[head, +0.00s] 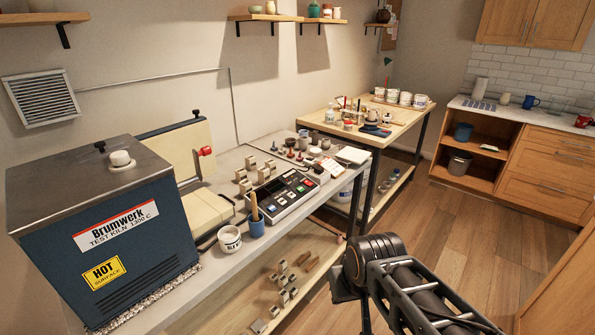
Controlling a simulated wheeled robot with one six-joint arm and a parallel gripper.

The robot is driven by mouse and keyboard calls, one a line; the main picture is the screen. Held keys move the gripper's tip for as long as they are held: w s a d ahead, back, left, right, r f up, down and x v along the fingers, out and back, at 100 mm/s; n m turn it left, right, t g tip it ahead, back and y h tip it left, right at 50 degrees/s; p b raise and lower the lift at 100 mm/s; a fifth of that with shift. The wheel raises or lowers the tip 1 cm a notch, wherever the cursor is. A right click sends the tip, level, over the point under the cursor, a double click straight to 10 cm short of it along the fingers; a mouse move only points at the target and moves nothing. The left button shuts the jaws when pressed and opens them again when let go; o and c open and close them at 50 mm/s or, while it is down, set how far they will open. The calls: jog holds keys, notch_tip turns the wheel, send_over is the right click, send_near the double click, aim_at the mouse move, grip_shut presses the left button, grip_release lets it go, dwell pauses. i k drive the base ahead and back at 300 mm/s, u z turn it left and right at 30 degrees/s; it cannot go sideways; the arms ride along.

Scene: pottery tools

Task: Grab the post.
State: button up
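Several small cream-and-brown blocks, which look like kiln posts (262,174), stand on the grey worktop between the open cream kiln and the control box. More blocks of similar look (284,281) lie on the lower wooden shelf under the worktop. I cannot tell which one is the post meant. My dark arm enters from the lower right and bends down in front of the worktop's front edge. My gripper cannot be made out in this view.
A blue kiln box (108,235) with a HOT label fills the left. A control box (283,195), a white tub (230,240) and a blue cup (255,226) crowd the worktop. A wooden table (400,122) stands behind. Wooden floor (480,225) at right is clear.

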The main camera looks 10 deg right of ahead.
aim_at(270, 164)
jog(key=z, duration=4.25)
jog(key=i, duration=0.15)
jog(key=u, duration=3.15)
jog(key=i, duration=1.35)
jog(key=u, duration=0.55)
jog(key=i, duration=0.75)
jog(key=u, duration=1.3)
jog(key=i, duration=0.55)
jog(key=u, duration=0.55)
